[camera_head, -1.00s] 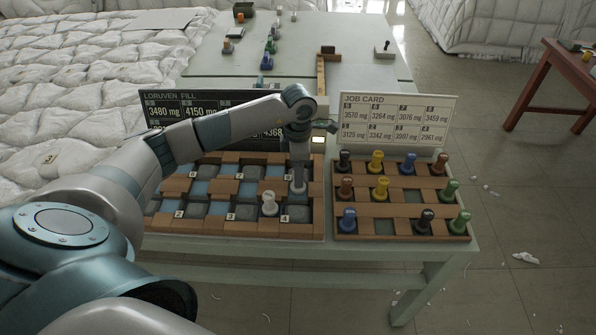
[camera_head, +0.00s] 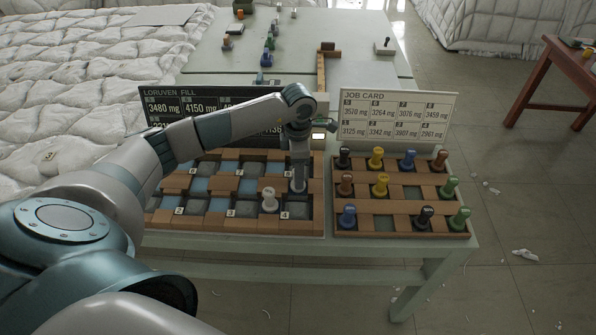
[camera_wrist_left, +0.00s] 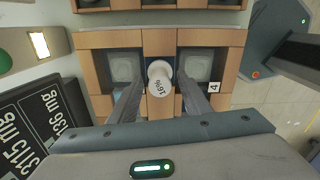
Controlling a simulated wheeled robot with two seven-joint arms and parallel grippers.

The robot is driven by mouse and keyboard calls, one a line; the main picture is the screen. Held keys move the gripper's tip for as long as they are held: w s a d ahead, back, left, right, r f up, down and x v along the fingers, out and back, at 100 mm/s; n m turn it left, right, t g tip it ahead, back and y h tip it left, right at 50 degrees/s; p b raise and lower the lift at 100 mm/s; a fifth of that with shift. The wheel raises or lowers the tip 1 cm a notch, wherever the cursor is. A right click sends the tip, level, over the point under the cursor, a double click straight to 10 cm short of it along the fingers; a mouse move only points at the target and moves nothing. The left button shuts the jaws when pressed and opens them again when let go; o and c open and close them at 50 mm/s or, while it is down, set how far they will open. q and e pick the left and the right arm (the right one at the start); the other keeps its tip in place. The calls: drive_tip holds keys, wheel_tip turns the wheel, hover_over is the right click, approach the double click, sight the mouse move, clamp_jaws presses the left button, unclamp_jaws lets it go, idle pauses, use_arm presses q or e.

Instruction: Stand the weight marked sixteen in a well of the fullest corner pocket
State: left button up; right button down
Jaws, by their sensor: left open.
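The white weight (camera_head: 269,198) stands upright in the left tray (camera_head: 240,227), near the tag 4. In the left wrist view, the weight (camera_wrist_left: 160,78) shows a top mark beginning with 16. My left gripper (camera_head: 298,188) is low over the tray, just right of the weight. In the wrist view its open fingers (camera_wrist_left: 161,82) are on either side of the weight; I cannot tell whether they touch it. The fill board (camera_head: 212,115) behind is partly hidden by my arm; 3480 mg and 4150 mg are readable. In the wrist view the board (camera_wrist_left: 45,125) shows 1136 mg and 3115 mg.
The right rack (camera_head: 400,226) holds several coloured weights, close beside the tray. The job card (camera_head: 398,118) stands behind it. Small items and a wooden divider (camera_head: 321,75) are on the far table. A quilt (camera_head: 70,90) lies at left.

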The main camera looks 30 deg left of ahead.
use_arm(q)
drive_tip(key=shift+r+b, duration=0.35)
drive_tip(key=shift+r, duration=0.25)
wheel_tip(320, 180, up, 11)
drive_tip(key=b, duration=0.3)
drive_tip(key=shift+b, duration=0.35)
use_arm(e)
drive_tip(key=shift+t, duration=0.3)
drive_tip(key=shift+w+a+f, duration=0.2)
drive_tip(key=shift+w+f, duration=0.15)
drive_tip(key=shift+f, duration=0.25)
drive_tip(key=shift+w+a+f, duration=0.15)
drive_tip(key=shift+w+f, duration=0.2)
drive_tip(key=shift+f, duration=0.3)
drive_tip(key=shift+w+a+f, duration=0.2)
drive_tip(key=shift+w+f, duration=0.15)
drive_tip(key=shift+f, duration=0.25)
drive_tip(key=shift+w+d, duration=0.15)
